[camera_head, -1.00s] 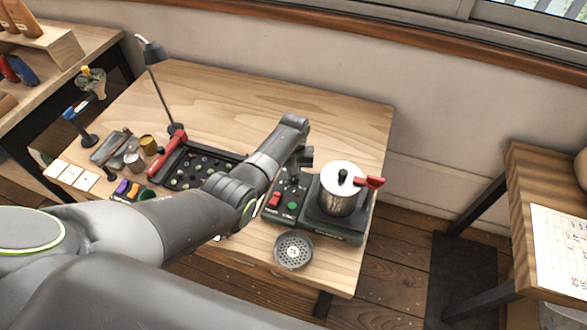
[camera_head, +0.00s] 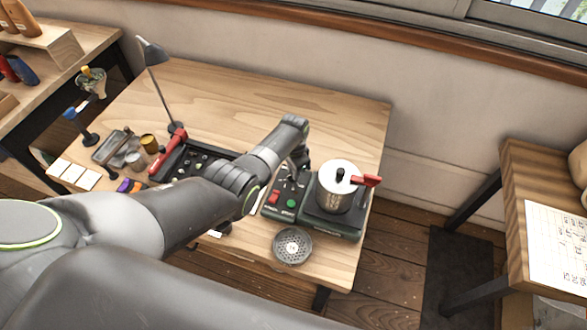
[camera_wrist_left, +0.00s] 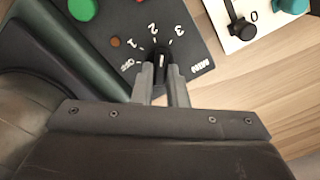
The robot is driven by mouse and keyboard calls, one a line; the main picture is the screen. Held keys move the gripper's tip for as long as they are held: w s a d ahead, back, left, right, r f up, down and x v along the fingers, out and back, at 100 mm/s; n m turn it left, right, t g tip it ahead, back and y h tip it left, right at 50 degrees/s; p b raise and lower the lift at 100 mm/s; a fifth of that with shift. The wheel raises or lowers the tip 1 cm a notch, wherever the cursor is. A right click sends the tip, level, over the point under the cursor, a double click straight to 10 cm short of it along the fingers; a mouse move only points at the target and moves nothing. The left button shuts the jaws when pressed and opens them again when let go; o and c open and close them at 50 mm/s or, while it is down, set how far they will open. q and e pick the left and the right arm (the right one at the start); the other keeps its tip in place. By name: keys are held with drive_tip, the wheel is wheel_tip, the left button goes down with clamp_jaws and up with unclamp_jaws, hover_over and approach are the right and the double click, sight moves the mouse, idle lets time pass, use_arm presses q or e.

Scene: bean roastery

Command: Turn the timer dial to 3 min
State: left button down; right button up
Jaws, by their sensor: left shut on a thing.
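The timer dial (camera_wrist_left: 161,53) is a small black knob on the dark panel of the roaster unit, with white marks OFF, 1, 2 and 3 around it. In the left wrist view my left gripper (camera_wrist_left: 163,72) has one finger on each side of the knob and is shut on it. The knob's white line (camera_wrist_left: 163,60) points up, roughly between 2 and 3; the exact setting is hard to tell. In the head view my left gripper (camera_head: 300,162) is over the back of the control panel (camera_head: 278,207), and the dial is hidden there. My right gripper is not in view.
A silver pot (camera_head: 336,188) with a red handle stands on the unit, right of the panel. The panel has a red button (camera_head: 274,197) and a green button (camera_head: 291,203). A round perforated dish (camera_head: 292,246) lies in front. The table's back right is clear.

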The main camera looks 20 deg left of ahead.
use_arm(q)
drive_tip(key=shift+m, duration=2.1)
drive_tip(key=c, duration=1.4)
unclamp_jaws()
drive_tip(key=shift+c, duration=0.2)
drive_tip(key=shift+r+p, duration=0.1)
drive_tip(key=shift+p, duration=0.2)
wheel_tip(320, 180, up, 6)
drive_tip(key=shift+r+p, duration=0.1)
drive_tip(key=shift+p, duration=1.05)
wheel_tip(320, 180, up, 11)
drive_tip(key=shift+b, duration=0.35)
